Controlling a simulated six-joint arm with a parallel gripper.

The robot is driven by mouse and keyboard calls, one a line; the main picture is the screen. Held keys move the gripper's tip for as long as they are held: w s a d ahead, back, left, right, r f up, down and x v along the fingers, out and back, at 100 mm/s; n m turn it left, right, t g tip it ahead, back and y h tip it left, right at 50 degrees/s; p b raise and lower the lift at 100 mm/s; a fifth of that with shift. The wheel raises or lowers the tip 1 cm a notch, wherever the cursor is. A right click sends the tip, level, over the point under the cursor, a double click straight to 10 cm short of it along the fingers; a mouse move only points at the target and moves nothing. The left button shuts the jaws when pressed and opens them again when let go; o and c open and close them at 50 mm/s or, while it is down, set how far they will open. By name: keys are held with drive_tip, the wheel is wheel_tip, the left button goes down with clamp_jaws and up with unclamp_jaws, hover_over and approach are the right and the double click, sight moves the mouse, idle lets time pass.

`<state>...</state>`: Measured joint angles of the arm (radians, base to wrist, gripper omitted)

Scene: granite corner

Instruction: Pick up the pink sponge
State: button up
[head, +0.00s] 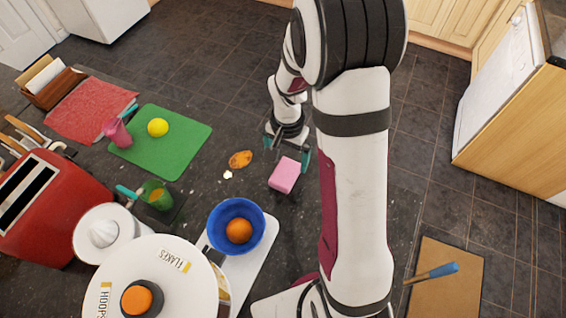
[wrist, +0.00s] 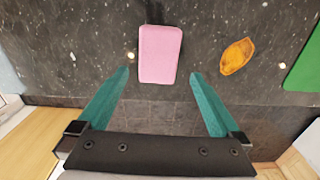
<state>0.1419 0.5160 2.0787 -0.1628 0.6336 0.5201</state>
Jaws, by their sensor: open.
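The pink sponge (head: 285,175) lies on the dark speckled counter, close to the counter's far edge in the head view. In the wrist view the pink sponge (wrist: 160,54) is a rounded rectangle just beyond the fingertips, centred between them. My gripper (head: 287,152) is beside the sponge at its far side in the head view. In the wrist view my gripper (wrist: 158,74) has its two teal fingers spread wide with nothing between them except the near end of the sponge around fingertip level. I cannot tell whether a finger touches it.
An orange-brown oval item (head: 240,159) lies left of the sponge. Further left are a green mat (head: 170,150) with a yellow ball (head: 158,127) and a pink cup (head: 117,132).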

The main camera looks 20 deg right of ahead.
sight(287, 169)
wheel_tip(287, 169, down, 6)
drive_tip(key=shift+s+r, duration=0.15)
drive_tip(key=shift+r, duration=0.1)
drive_tip(key=c, duration=1.3)
drive_tip(key=shift+r, duration=0.6)
wheel_tip(287, 169, up, 3)
drive_tip(key=s+d+r, duration=0.2)
drive_tip(key=d, duration=0.1)
drive_tip(key=s+d+r, duration=0.2)
drive_tip(key=s+d, duration=0.1)
drive_tip(key=s+d+r, duration=0.2)
drive_tip(key=d+r, duration=0.1)
drive_tip(key=shift+s, duration=0.25)
